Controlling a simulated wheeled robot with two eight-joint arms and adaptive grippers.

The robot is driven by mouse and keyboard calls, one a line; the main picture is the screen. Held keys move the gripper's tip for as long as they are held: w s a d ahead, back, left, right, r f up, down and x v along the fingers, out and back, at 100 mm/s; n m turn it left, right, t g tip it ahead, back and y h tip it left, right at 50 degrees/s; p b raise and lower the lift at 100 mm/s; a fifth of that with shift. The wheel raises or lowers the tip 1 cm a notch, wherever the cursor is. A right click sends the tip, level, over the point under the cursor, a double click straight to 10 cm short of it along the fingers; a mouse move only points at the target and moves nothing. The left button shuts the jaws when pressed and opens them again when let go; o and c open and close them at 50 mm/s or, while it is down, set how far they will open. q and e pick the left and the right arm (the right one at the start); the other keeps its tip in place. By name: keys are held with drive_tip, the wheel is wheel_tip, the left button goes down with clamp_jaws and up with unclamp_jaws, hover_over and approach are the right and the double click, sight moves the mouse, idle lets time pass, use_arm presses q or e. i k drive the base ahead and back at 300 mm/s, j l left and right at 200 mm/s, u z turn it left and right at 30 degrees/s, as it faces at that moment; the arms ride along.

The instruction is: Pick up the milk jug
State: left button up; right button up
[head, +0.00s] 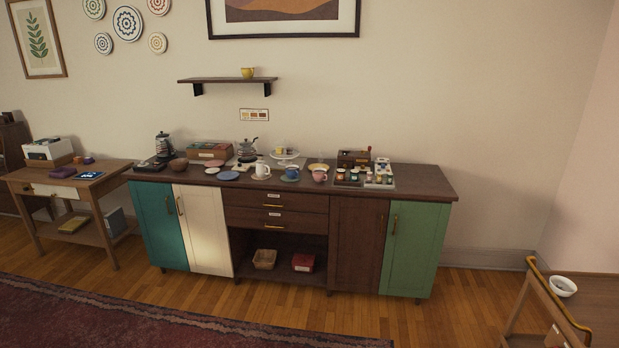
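A small white jug or cup (262,170) stands upright on the dark top of the sideboard (430,184), near its front edge and left of a blue cup (292,173) and a pink cup (320,175). A small yellow jug or cup (247,73) stands on the wall shelf (213,80) above. Both are too small for me to tell which is the milk jug. Neither of my grippers is in view.
A french press (163,145), a moka pot (247,150), a cake stand (285,157) and a tray of jars (379,179) crowd the sideboard. A desk (110,178) stands left; a wooden cart (600,297) with a white bowl (563,286) stands right.

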sight(260, 169)
drive_tip(key=i, duration=1.1)
drive_tip(key=i+l+u, duration=0.1)
drive_tip(key=i, duration=0.95)
drive_tip(key=i+l, duration=0.1)
drive_tip(key=i, duration=1)
drive_tip(key=i+u, duration=0.35)
